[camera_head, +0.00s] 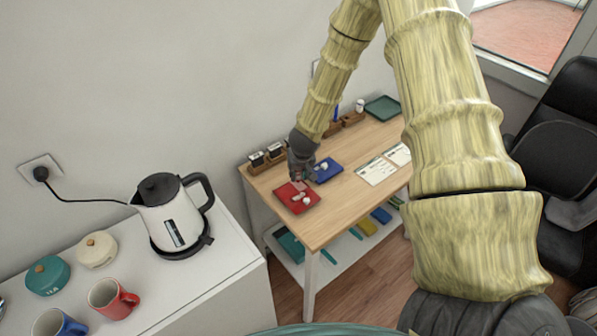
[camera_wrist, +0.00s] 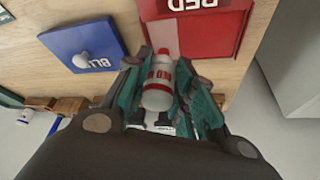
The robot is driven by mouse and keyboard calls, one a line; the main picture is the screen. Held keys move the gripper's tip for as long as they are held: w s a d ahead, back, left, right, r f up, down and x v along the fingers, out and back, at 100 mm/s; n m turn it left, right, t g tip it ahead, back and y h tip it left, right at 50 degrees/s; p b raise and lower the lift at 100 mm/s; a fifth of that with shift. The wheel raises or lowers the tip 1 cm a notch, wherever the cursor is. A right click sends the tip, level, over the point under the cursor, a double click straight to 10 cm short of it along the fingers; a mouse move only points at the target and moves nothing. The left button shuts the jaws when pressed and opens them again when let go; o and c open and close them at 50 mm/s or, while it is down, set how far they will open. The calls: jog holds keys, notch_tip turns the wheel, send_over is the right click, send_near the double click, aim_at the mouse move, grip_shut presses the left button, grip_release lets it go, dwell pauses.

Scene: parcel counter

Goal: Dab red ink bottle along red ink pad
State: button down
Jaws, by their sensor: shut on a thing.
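The red ink bottle (camera_wrist: 158,88), white with red bands and a red nozzle, is between the fingers of my gripper (camera_wrist: 165,80) in the wrist view. The gripper is shut on it, with the nozzle pointing toward the red ink pad (camera_wrist: 218,45). In the head view my gripper (camera_head: 302,170) is over the back edge of the red pad (camera_head: 312,205), which lies open on the wooden table with a small pale knob on it. Whether the nozzle touches the pad cannot be told.
A blue ink pad (camera_head: 328,177) with a white knob lies right beside the red one. Small stamps in a wooden holder (camera_head: 266,160) stand at the table's back left. White papers (camera_head: 376,170) and a green tray (camera_head: 382,107) lie to the right. A kettle (camera_head: 172,215) stands on the left counter.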

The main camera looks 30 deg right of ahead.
jog(key=shift+f, duration=0.45)
dwell(2.1)
jog(key=shift+r, duration=0.15)
jog(key=shift+r+p, duration=1.25)
jog(key=shift+r, duration=0.15)
jog(key=shift+r, duration=0.15)
jog(key=shift+r+p, duration=1.65)
jog(key=shift+r, duration=0.2)
jog(key=shift+s+d, duration=0.1)
